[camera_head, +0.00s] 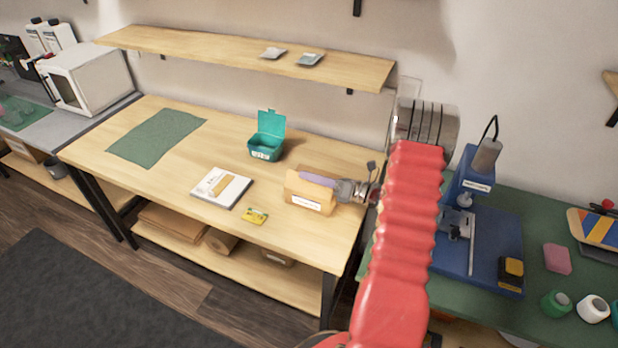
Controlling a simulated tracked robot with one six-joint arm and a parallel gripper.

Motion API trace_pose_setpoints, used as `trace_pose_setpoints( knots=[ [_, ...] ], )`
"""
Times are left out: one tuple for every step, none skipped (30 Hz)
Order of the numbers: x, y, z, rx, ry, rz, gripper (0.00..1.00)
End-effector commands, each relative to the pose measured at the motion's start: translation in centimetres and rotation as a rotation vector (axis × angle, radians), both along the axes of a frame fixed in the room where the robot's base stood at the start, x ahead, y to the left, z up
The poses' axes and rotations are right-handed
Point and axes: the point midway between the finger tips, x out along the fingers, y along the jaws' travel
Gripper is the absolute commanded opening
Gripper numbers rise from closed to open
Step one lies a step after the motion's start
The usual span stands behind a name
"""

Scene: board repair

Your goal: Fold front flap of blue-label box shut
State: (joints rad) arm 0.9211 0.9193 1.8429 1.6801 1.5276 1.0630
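A tan cardboard box (306,196) sits near the right end of the wooden table. Its front has a pale label (306,203) with small, unreadable dark marks; I cannot tell if this is the blue label. A purple shape (316,178) shows at its top, between tan panels. I cannot make out the state of each flap. My gripper (347,190) is at the right side of the box, low and close to it. It may be touching the box. Its fingers are too small and partly hidden to tell whether they are open or shut.
An open teal box (265,149) stands behind, its lid raised. A white booklet or pad (221,188), a yellow packet (254,216) and a green mat (157,136) lie left of the cardboard box. A shelf (230,52) hangs above. A blue press (478,230) stands right of my arm.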

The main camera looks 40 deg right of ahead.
Motion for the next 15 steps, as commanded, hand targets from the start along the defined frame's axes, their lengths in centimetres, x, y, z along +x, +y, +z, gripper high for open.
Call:
trace_pose_setpoints(
  knots=[
    [0.1, -0.2, -0.2, 0.034, 0.02, 0.0, 0.0],
    [0.2, -0.3, -0.3, 0.057, 0.033, 0.0, 0.0],
    [0.2, -0.4, -0.4, 0.085, 0.05, 0.0, 0.0],
    [0.3, -0.5, -0.5, 0.107, 0.063, 0.0, 0.0],
    [0.3, -0.6, -0.6, 0.128, 0.076, 0.0, 0.0],
    [0.4, -0.7, -0.8, 0.154, 0.091, 0.0, 0.0],
    [0.4, -0.7, -0.9, 0.171, 0.101, 0.0, 0.0],
    [0.4, -0.8, -0.9, 0.188, 0.111, 0.0, 0.0],
    [0.5, -0.9, -1.0, 0.209, 0.123, 0.0, 0.0],
    [0.5, -0.9, -1.1, 0.223, 0.131, 0.0, 0.0],
    [0.6, -1.0, -1.2, 0.235, 0.138, 0.0, 0.0],
    [0.6, -1.0, -1.2, 0.252, 0.148, 0.0, 0.0],
    [0.6, -1.0, -1.3, 0.261, 0.154, 0.0, 0.0],
    [0.6, -1.1, -1.3, 0.271, 0.159, 0.0, 0.0],
    [0.6, -1.1, -1.4, 0.282, 0.166, 0.0, 0.0]
  ],
)
